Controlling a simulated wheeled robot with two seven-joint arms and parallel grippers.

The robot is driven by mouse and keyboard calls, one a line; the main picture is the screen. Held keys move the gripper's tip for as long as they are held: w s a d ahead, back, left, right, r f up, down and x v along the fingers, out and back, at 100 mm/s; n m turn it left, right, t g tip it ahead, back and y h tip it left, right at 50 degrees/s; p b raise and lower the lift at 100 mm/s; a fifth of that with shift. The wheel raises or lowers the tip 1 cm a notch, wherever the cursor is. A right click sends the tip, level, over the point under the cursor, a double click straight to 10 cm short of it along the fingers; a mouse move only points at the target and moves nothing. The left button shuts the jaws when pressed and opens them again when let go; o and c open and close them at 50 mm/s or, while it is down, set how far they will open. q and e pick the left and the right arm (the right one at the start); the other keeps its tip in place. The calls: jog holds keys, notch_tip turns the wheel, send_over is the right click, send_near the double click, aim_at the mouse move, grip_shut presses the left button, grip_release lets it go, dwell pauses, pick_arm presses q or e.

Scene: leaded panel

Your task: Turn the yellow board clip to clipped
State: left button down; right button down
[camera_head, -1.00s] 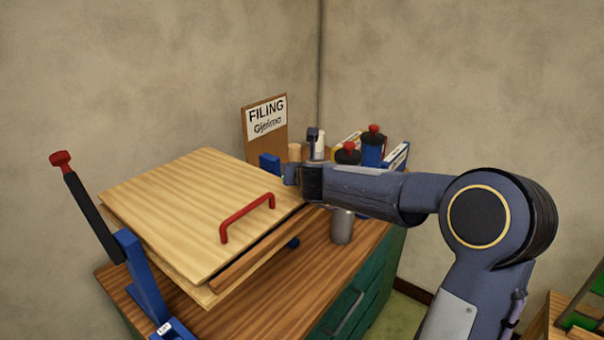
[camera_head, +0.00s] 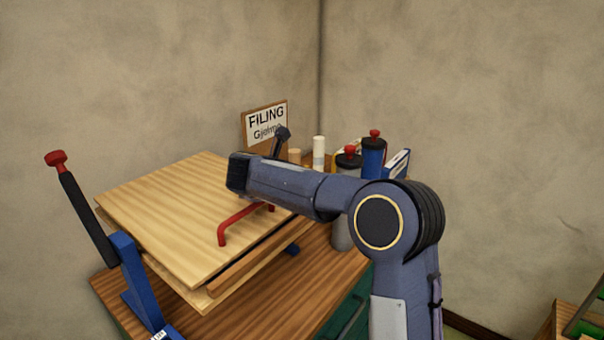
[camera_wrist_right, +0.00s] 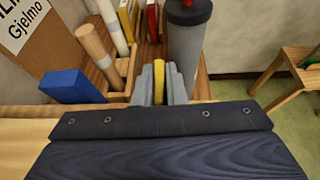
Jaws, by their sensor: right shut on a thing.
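The yellow board clip (camera_wrist_right: 160,78) shows in the right wrist view as a narrow yellow piece between the two grey fingers of my right gripper (camera_wrist_right: 159,88). The fingers are shut on it, one on each side, and cover part of it. I cannot tell the clip's turn angle. In the head view my right arm reaches from the right over the light wooden board (camera_head: 160,210). There its fingers and the clip are hidden behind my wrist. The board has a red handle (camera_head: 236,222). My left gripper is in neither current view.
A blue lever clamp (camera_head: 137,280) with a red knob stands at the bench's left. Behind the board are a blue block (camera_wrist_right: 70,87), wooden rods, and a grey cylinder (camera_wrist_right: 190,45) close beyond my fingers. The filing sign (camera_head: 266,122) stands against the wall.

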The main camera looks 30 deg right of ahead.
jog(key=shift+m+g, duration=0.3)
jog(key=c, duration=1.5)
grip_release()
jog(key=b+v, duration=0.1)
jog(key=v, duration=0.5)
jog(key=shift+s+a+r+b, duration=0.1)
jog(key=shift+a+b, duration=0.25)
jog(key=shift+s+a+r, duration=0.2)
jog(key=shift+a+r, duration=0.05)
jog(key=shift+a, duration=0.15)
